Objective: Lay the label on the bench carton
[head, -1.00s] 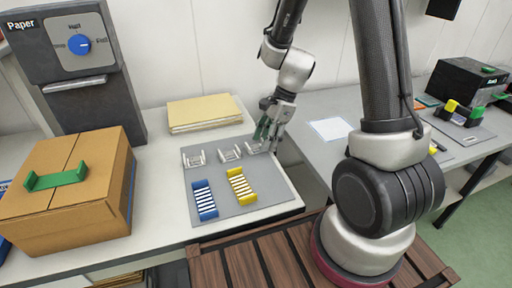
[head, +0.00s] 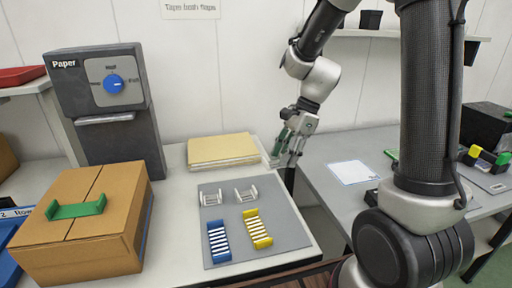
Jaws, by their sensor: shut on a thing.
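The brown carton (head: 85,235) stands closed on the bench at the left, with a green bracket (head: 76,208) on its top. My gripper (head: 283,157) is beyond the right edge of the grey mat, above the bench edge. It is shut on a small white slatted piece (head: 277,163), partly hidden by the fingers. I see nothing I can surely name as the label. A white printed sheet (head: 354,172) lies flat on the right bench, apart from my gripper.
The grey mat (head: 228,228) holds two white slatted pieces (head: 246,193), a blue one (head: 219,241) and a yellow one (head: 257,229). A yellowish paper stack (head: 220,150) lies behind it. The Paper machine (head: 105,105) stands behind the carton. A gap separates the benches.

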